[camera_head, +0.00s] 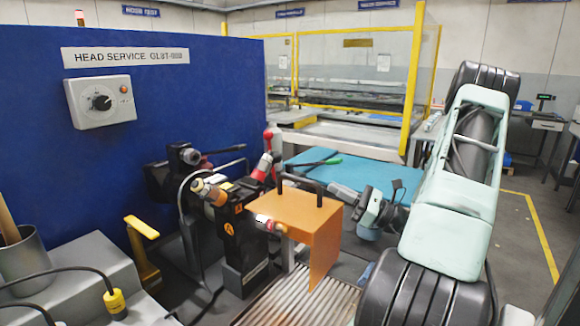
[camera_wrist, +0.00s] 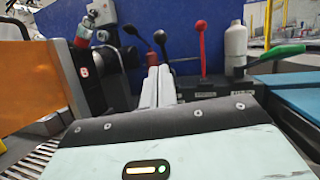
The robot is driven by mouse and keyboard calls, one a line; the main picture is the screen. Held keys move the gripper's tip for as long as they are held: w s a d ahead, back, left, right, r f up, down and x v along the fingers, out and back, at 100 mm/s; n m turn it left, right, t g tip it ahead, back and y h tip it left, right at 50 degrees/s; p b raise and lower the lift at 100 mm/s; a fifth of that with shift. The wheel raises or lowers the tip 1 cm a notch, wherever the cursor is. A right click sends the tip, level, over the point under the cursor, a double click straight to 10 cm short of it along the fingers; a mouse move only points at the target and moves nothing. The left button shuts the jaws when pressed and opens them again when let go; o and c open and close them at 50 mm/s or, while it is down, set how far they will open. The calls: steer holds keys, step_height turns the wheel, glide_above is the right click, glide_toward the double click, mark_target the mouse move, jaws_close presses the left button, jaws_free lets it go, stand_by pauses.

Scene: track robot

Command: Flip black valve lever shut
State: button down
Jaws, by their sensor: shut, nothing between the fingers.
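In the wrist view, two levers with black knobs stand behind my fingers, one tilted left (camera_wrist: 131,30) and one nearly straight above the fingertips (camera_wrist: 160,37). I cannot tell which one is the valve lever. My gripper (camera_wrist: 160,70) has its two pale fingers together, with nothing between them. The fingertips overlap the foot of the second black lever in the picture; contact cannot be told. In the head view, my gripper (camera_head: 334,187) points left, just right of the orange box. I cannot pick out the black levers clearly there.
A red-knobbed lever (camera_wrist: 201,27) and a green-handled lever (camera_wrist: 285,50) stand right of the black levers, near a white bottle (camera_wrist: 236,45). The orange box (camera_head: 300,213) with black handles is close to my gripper. A teal-topped table (camera_head: 310,172) lies behind.

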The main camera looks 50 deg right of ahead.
steer(key=shift+w, duration=0.1)
steer(key=p+x, duration=0.3)
steer(key=x, duration=1)
steer(key=shift+w+r, duration=0.25)
steer(key=shift+w, duration=0.05)
steer(key=shift+a+r+p, duration=0.1)
steer(key=shift+p, duration=0.25)
